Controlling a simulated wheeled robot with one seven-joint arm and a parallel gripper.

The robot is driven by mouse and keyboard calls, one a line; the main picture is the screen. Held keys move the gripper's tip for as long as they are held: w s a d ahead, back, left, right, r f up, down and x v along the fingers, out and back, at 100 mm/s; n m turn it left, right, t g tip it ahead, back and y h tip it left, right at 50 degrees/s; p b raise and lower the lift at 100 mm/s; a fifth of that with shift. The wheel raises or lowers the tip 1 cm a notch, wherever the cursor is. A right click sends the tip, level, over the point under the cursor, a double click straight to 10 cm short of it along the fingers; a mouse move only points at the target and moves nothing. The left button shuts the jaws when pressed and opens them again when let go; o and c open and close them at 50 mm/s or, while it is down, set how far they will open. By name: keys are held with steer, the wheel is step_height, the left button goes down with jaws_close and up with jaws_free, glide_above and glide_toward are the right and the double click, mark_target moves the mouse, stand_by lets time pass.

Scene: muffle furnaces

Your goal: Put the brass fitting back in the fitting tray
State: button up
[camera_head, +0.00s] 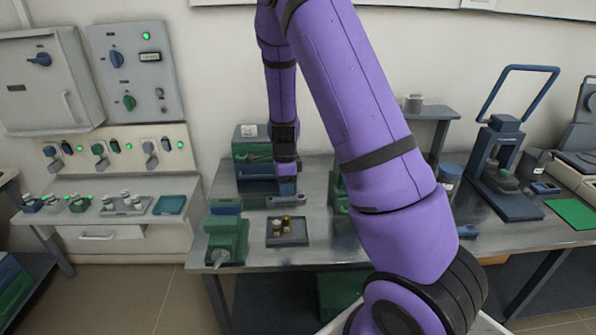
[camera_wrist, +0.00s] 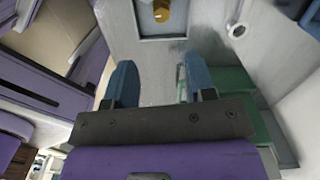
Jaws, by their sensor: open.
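The dark fitting tray (camera_head: 297,238) lies on the metal bench in the head view. Small brass pieces (camera_head: 286,222) stand in it; they are too small to tell apart clearly. In the wrist view a brass fitting (camera_wrist: 162,12) shows at the top edge, above a shallow grey tray surface (camera_wrist: 165,33). My gripper (camera_wrist: 160,84) has its two blue fingers spread apart with nothing between them. The fitting is beyond the fingertips, not touched. In the head view my gripper's end is behind the tray, over the bench, and its fingers are not clear.
A green vise-like device (camera_head: 227,240) stands left of the tray. A grey metal part (camera_head: 286,200) lies just behind it, and a green and dark box (camera_head: 252,158) stands at the back. The bench's front edge is close to the tray.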

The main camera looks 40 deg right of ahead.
steer(key=s+a+r+n+t, duration=0.1)
steer(key=s+a+r+n, duration=0.25)
steer(key=r, duration=0.45)
steer(key=s+a+r+n+t+y, duration=0.1)
steer(key=s+a+r+n, duration=0.15)
steer(key=r+n, duration=0.35)
steer(key=s+a+r+n+t, duration=0.1)
steer(key=s+a+r+n, duration=0.2)
steer(key=r, duration=0.6)
steer(key=s+r+n, duration=0.3)
steer(key=s, duration=0.3)
steer(key=s+a+r+n+t, duration=0.1)
steer(key=s+r+n, duration=0.1)
steer(key=s+n, duration=0.2)
steer(key=s+a+r+n+t+h, duration=0.1)
steer(key=s+r+n, duration=0.2)
steer(key=s, duration=0.6)
steer(key=shift+r+n, duration=0.35)
steer(key=shift+n, duration=0.1)
steer(key=shift+a, duration=0.1)
